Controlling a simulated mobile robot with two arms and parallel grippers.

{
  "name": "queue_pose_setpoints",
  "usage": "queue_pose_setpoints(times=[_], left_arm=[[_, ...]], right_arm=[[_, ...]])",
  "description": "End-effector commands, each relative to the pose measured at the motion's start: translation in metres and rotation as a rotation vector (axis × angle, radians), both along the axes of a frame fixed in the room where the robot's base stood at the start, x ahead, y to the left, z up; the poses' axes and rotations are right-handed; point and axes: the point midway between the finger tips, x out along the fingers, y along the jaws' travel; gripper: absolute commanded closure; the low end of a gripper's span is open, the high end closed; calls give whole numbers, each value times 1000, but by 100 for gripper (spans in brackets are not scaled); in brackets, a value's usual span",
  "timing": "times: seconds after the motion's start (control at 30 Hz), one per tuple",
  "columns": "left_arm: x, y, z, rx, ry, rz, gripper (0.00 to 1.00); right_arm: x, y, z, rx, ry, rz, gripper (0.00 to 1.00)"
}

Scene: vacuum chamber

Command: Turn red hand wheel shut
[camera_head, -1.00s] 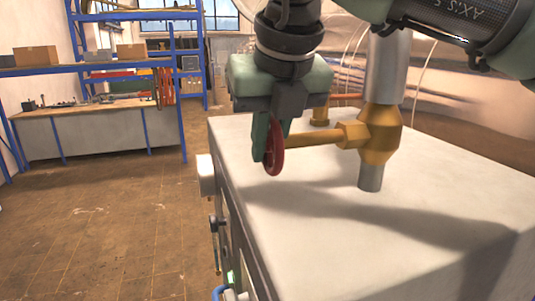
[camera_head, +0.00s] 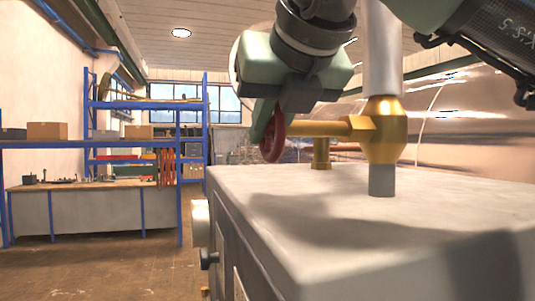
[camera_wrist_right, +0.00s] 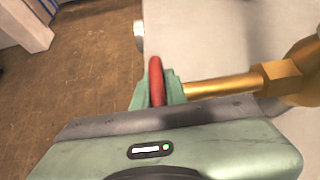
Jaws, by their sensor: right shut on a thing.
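The red hand wheel (camera_head: 273,140) sits at the left end of a brass valve stem (camera_head: 318,128), above the top of a white cabinet. My right gripper (camera_head: 264,125) reaches down from above and is shut on the wheel's rim. In the right wrist view the wheel (camera_wrist_right: 156,80) shows edge-on between the green fingers (camera_wrist_right: 158,92), with the brass stem running to the right. The brass valve body (camera_head: 384,130) stands on a grey pipe. Part of the wheel is hidden by the fingers. My left gripper is not in view.
The white cabinet (camera_head: 330,195) fills the lower right, with knobs on its left side. A large shiny metal vessel (camera_head: 470,120) stands behind it. Blue shelving (camera_head: 100,142) and a workbench (camera_head: 95,210) stand at the left. The brown floor (camera_head: 100,270) between is clear.

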Motion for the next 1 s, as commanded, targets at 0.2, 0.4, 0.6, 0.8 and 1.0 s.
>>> queue_pose_setpoints(times=[0.2, 0.4, 0.6, 0.8, 1.0], left_arm=[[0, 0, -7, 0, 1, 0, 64], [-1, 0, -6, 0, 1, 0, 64], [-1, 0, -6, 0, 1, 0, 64], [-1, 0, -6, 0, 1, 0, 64], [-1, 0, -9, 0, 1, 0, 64]], right_arm=[[0, 0, 0, 8, -21, 0, 100], [0, 0, 1, 9, -22, 0, 100], [0, 0, 1, 8, -23, -1, 65], [0, 0, 1, 7, -22, 0, 65], [-5, -1, 4, 8, -23, -1, 65]])
